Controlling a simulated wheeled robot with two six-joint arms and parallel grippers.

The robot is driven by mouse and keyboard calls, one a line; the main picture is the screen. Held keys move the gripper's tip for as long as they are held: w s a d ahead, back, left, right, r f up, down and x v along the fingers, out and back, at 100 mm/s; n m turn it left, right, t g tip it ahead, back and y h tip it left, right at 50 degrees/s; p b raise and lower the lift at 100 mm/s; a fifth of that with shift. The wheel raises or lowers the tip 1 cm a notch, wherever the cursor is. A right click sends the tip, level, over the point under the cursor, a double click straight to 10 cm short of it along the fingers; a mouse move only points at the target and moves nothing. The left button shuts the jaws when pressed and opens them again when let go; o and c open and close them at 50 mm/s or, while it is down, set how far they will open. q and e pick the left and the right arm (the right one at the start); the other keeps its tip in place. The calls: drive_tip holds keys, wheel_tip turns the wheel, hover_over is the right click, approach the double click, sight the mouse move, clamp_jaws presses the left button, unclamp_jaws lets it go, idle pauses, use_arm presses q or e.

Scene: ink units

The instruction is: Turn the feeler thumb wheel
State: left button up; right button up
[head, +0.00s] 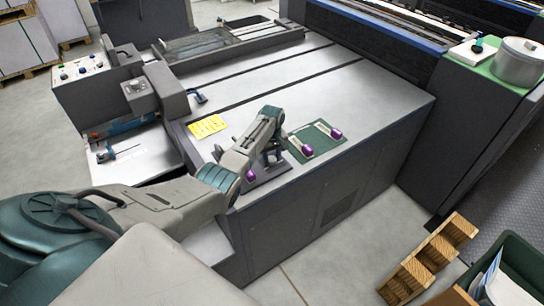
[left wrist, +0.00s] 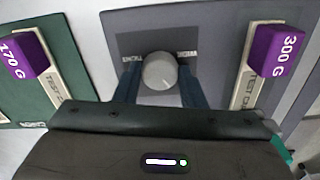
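The feeler thumb wheel, a pale grey round knob (left wrist: 160,71), sits on a dark grey plate (left wrist: 215,48) in the left wrist view. Small upside-down lettering stands on both sides of it. My left gripper (left wrist: 160,80) has its two blue fingers on either side of the wheel, apart, with the wheel between their tips. A thin gap seems to show on each side; firm contact cannot be told. In the head view my left gripper (head: 270,158) is low over the feeder table's front edge and its own body hides the wheel. My right gripper is not in view.
A purple 300 G block (left wrist: 282,50) on a test strip lies right of the wheel. A purple 170 G block (left wrist: 22,52) lies left on a green mat (left wrist: 66,52). A yellow note (head: 207,127) lies on the table (head: 345,95).

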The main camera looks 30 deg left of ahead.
sight(272, 158)
use_arm(q)
drive_tip(key=o, duration=0.4)
drive_tip(key=shift+c, duration=0.2)
wheel_tip(272, 158, up, 11)
drive_tip(key=b, duration=0.2)
drive_tip(key=shift+f, duration=0.15)
idle(0.7)
